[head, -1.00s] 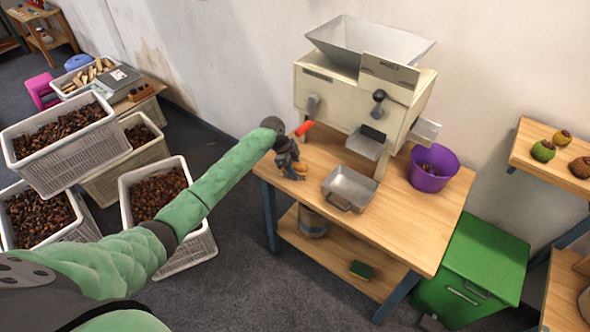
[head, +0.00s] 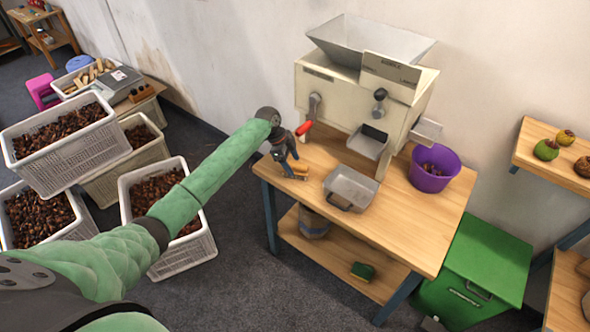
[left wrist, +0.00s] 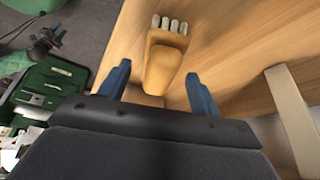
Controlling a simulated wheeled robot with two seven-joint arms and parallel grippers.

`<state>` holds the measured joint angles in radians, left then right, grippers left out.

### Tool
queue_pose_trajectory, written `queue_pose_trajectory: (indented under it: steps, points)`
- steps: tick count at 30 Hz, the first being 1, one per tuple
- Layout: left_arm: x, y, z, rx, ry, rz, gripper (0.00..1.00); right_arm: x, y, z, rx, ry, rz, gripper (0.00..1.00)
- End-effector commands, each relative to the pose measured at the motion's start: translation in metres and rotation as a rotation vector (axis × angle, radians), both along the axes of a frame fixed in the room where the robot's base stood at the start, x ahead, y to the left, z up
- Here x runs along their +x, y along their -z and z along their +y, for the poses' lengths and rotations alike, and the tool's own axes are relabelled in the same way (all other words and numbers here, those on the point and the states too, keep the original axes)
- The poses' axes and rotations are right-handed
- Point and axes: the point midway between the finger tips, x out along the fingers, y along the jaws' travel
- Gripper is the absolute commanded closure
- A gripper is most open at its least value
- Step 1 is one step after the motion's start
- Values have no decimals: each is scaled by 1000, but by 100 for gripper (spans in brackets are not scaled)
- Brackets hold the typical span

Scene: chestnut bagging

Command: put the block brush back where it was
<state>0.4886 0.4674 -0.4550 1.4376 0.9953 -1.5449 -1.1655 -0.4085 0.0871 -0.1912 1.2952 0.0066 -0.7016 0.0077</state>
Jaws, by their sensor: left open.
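The block brush (head: 299,167), a tan wooden block with pale bristle tufts at one end, lies on the wooden table near its left edge, beside the machine. In the left wrist view the brush (left wrist: 163,64) lies on the table top, just beyond and partly between the two blue fingers. My left gripper (head: 288,164) is at the brush, and its fingers are apart in the left wrist view (left wrist: 158,82). I see no finger pressed on the brush.
The cream machine (head: 340,95) with a red-handled lever (head: 304,128) stands close behind the gripper. A metal tray (head: 350,187) sits just right of the brush, and a purple bucket (head: 432,180) farther right. A sponge (head: 362,271) lies on the lower shelf.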

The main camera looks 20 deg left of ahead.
Motion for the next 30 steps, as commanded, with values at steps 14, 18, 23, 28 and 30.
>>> queue_pose_trajectory:
  steps: [14,18,23,28,30]
  points:
    - [-1,-68,32,1,-1,-2,37,13,-47,14,13,10,33,64]
    - [-1,-74,34,0,0,-1,37,14,-52,15,13,11,35,64]
    - [-1,-76,34,0,0,0,37,14,-53,15,14,10,37,64]
    - [-1,-76,34,0,0,-1,37,15,-53,15,13,11,36,64]
    - [-1,-75,34,0,0,-1,37,15,-53,15,13,11,36,64]
